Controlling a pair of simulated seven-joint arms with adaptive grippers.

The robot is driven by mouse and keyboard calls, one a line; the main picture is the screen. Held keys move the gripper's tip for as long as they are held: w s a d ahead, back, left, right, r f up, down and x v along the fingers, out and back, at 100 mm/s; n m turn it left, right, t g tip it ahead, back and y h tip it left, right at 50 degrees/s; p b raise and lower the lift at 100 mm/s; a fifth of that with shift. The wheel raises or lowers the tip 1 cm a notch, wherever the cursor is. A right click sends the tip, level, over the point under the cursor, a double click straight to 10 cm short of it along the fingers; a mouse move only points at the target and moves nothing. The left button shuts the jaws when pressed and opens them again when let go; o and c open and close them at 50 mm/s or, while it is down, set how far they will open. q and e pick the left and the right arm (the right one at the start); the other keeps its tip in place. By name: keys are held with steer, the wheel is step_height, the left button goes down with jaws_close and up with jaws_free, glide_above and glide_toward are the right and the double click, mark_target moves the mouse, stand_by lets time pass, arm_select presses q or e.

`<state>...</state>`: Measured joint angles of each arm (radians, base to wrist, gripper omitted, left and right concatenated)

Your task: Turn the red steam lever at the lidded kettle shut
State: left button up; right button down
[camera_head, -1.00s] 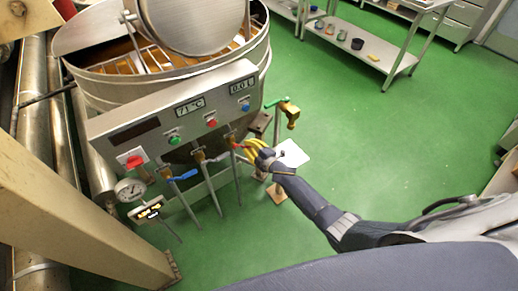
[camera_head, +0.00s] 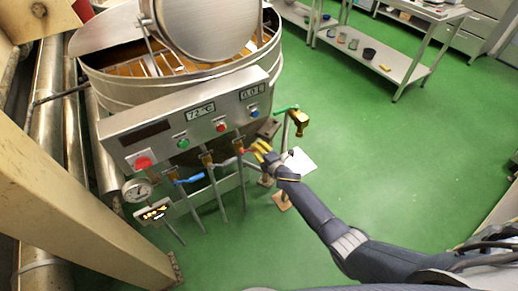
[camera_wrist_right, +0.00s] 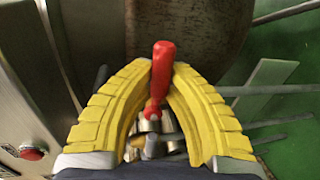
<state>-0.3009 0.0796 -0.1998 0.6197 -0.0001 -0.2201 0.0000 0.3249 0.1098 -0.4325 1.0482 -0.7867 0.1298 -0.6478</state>
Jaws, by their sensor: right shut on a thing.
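The lidded kettle (camera_head: 105,80) stands at the upper left with its lid tipped up and an orange-brown mass inside. The red steam lever (camera_head: 243,151) sits on a valve below the right end of its control panel. My right gripper (camera_head: 259,151) is at this lever. In the right wrist view the yellow fingers (camera_wrist_right: 161,72) close around the red handle (camera_wrist_right: 163,60), whose tip stands out beyond them. The metal valve body (camera_wrist_right: 150,137) shows between the fingers. My left gripper is not in view.
The panel (camera_head: 180,118) carries a red button (camera_head: 143,162) at its left end and a 72 °C display. A blue lever (camera_head: 190,179) and a gauge (camera_head: 138,190) are to the left. A brass tap (camera_head: 299,120) stands right of the lever. Green floor lies open at right.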

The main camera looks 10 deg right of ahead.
steer(key=shift+w+d+r, duration=0.1)
steer(key=shift+d, duration=0.05)
steer(key=c, duration=1.3)
jaws_free()
steer(key=shift+v, duration=6.05)
